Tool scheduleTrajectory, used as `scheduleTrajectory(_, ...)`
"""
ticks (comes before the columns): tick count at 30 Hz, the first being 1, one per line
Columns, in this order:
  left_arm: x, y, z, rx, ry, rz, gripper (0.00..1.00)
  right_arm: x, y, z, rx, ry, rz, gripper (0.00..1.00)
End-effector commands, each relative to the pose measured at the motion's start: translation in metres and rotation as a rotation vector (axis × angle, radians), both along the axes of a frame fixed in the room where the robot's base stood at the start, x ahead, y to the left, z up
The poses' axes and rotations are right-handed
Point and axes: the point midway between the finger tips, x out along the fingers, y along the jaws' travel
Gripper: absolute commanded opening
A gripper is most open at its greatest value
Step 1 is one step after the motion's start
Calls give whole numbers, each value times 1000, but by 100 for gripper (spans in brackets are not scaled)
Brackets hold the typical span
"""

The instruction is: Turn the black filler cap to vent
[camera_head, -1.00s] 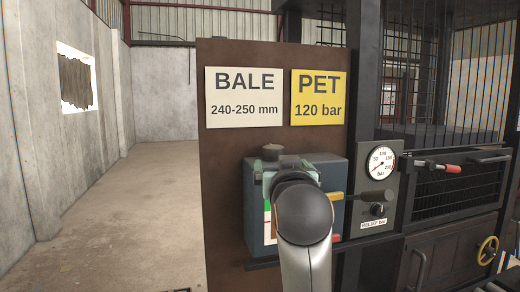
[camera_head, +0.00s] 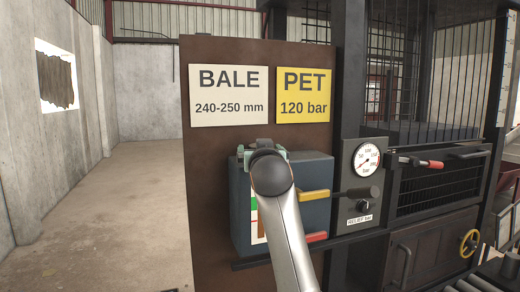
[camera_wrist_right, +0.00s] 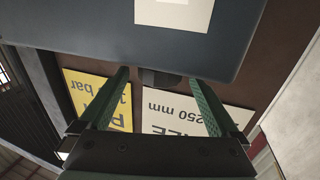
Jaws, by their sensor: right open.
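The black filler cap (camera_wrist_right: 160,79) shows in the right wrist view as a dark shape at the edge of the blue-grey tank, between my fingertips. In the head view my right gripper and wrist hide it. The tank (camera_head: 310,180) stands against a brown panel in the head view and fills the top of the wrist view (camera_wrist_right: 90,35). My right gripper (camera_wrist_right: 161,77) is open, with one green finger on each side of the cap and a visible gap to each. In the head view this gripper (camera_head: 262,147) is at the tank's top edge. My left gripper is out of view.
A yellow-handled lever (camera_head: 314,195) and a red handle (camera_head: 317,237) stick out at the tank's front. A pressure gauge (camera_head: 367,160) with a black knob (camera_head: 374,192) below is to the right. BALE (camera_head: 230,95) and PET (camera_head: 303,95) signs hang above. Open floor lies left.

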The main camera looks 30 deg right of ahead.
Motion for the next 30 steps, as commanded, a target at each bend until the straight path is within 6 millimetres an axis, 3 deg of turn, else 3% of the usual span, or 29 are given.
scheduleTrajectory(11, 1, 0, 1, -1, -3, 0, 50, 3, -2, 0, 1, 0, -1, 96)
scheduleTrajectory(30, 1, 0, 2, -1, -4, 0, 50, 3, -2, 0, 0, 0, -1, 24)
